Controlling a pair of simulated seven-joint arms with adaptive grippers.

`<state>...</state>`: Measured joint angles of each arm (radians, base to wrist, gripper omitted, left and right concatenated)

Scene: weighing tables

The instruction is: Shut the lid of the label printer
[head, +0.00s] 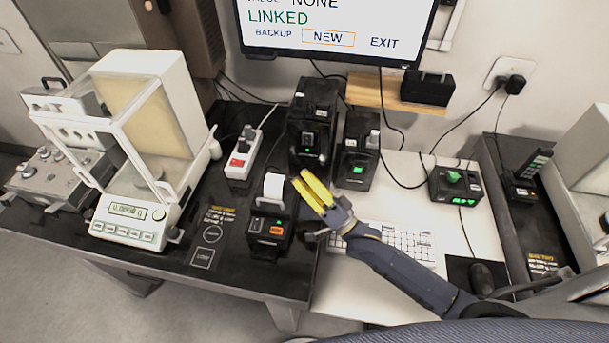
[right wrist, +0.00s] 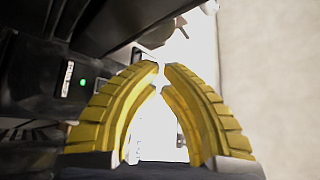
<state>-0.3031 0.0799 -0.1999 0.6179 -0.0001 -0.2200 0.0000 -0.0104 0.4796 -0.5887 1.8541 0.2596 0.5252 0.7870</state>
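The label printer (head: 268,232) is a small black box near the front right of the dark table, with an orange button on its front. A white paper roll (head: 274,187) shows at its top back, so it looks open. The dark lid is hard to tell from the dark parts around it. My right gripper (head: 298,176), with yellow fingers, is just right of the roll, above the printer's right side; I cannot tell whether it touches. In the right wrist view its fingertips (right wrist: 161,70) are almost together with nothing between them. My left gripper is not in view.
A glass-sided balance (head: 130,225) stands to the left and a power strip (head: 243,158) behind the printer. Taller black devices (head: 312,120) stand behind the gripper. A white keyboard (head: 400,238) lies to the right under my arm. The monitor (head: 335,25) hangs at the back.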

